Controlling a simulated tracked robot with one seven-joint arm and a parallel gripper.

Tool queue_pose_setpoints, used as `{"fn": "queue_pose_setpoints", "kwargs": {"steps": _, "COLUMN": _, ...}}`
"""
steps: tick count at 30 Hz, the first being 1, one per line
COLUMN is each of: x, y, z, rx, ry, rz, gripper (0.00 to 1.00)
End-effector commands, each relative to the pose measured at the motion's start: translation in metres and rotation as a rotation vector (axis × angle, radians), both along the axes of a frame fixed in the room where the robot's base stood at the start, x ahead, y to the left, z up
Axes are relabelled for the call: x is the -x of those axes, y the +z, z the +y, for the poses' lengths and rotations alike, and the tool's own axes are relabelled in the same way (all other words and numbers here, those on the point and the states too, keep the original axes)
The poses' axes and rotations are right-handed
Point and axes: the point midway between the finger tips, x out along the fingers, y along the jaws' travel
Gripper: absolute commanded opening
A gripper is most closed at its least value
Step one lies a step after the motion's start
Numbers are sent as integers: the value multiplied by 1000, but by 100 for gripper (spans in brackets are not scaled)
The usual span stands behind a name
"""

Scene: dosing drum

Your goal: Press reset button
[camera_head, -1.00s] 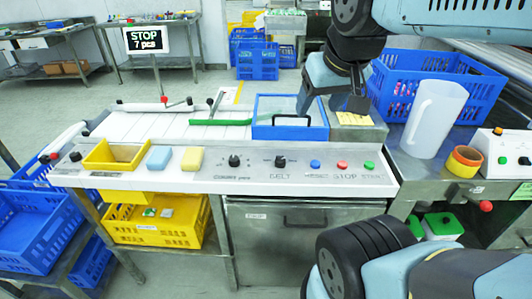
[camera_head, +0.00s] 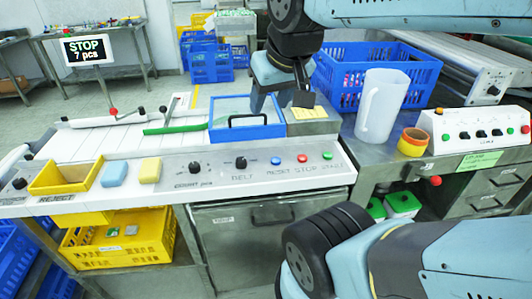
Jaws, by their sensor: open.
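The reset button (camera_head: 276,160) is a small round blue button on the pale control panel (camera_head: 215,178), with a worn label below it that seems to read RESET. To its right are the red stop button (camera_head: 302,158) and a green button (camera_head: 327,155). My gripper (camera_head: 281,100) shows above and behind the buttons in the picture, near the blue-framed clear lid. Its fingers are apart, with nothing seen between them. It does not cover the reset button, and I cannot tell its exact height over the panel.
Two black knobs (camera_head: 240,162) sit left of the buttons. The blue-framed lid (camera_head: 247,120) lies behind the panel. A screen (camera_head: 86,49) reads "STOP 7 pcs".

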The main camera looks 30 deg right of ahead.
Motion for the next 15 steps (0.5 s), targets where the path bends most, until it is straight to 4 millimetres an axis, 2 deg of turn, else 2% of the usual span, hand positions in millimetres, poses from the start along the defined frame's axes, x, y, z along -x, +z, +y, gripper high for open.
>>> {"fn": "queue_pose_setpoints", "kwargs": {"steps": 2, "x": 0, "y": 0, "z": 0, "rx": 0, "ry": 0, "rz": 0, "gripper": 43}}
{"fn": "queue_pose_setpoints", "kwargs": {"steps": 15, "x": 0, "y": 0, "z": 0, "rx": 0, "ry": 0, "rz": 0, "gripper": 1}}
